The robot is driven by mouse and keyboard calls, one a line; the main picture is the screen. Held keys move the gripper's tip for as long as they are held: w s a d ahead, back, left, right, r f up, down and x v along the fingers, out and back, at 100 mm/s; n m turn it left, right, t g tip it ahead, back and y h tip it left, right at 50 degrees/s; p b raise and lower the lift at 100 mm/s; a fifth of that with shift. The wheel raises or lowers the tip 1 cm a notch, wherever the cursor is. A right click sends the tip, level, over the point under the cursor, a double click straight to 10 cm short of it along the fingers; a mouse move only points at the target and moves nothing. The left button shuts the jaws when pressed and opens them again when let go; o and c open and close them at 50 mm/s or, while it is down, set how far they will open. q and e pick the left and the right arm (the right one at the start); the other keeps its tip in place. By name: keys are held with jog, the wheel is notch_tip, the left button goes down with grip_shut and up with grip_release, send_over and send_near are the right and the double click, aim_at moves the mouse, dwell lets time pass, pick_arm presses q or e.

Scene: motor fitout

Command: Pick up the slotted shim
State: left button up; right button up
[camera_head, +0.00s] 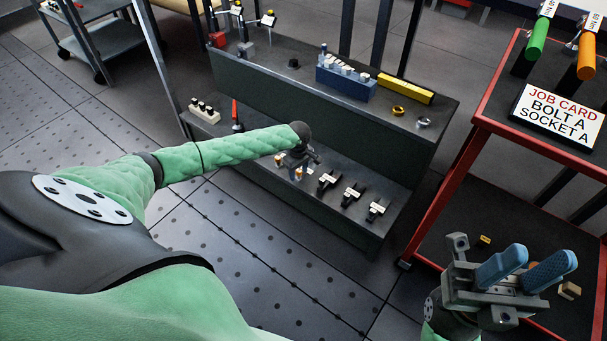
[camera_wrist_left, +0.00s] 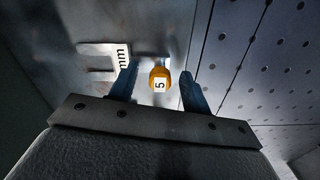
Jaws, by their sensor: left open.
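A flat pale metal plate with an open slot, which looks like the slotted shim (camera_wrist_left: 97,47), lies on the shelf in the left wrist view. Part of a label reading "mm" shows on it. It is just left of my left gripper (camera_wrist_left: 160,72), outside the fingers. The gripper is open, with an orange piece labelled "5" (camera_wrist_left: 159,80) showing between its blue fingers; I cannot tell whether they touch it. In the head view my left gripper (camera_head: 297,167) is low over the lower shelf, and I cannot make out the shim there. My right gripper (camera_head: 530,268) is open and empty at lower right.
The lower shelf (camera_head: 330,222) holds several black labelled holders (camera_head: 351,194) to the right of my left gripper. The upper shelf (camera_head: 275,82) overhangs behind, with a blue block (camera_head: 345,84) and yellow bar (camera_head: 405,88). A red-framed cart (camera_head: 455,165) stands at right.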

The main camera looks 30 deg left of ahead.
pick_arm(q)
grip_shut()
jog(key=shift+r, duration=0.1)
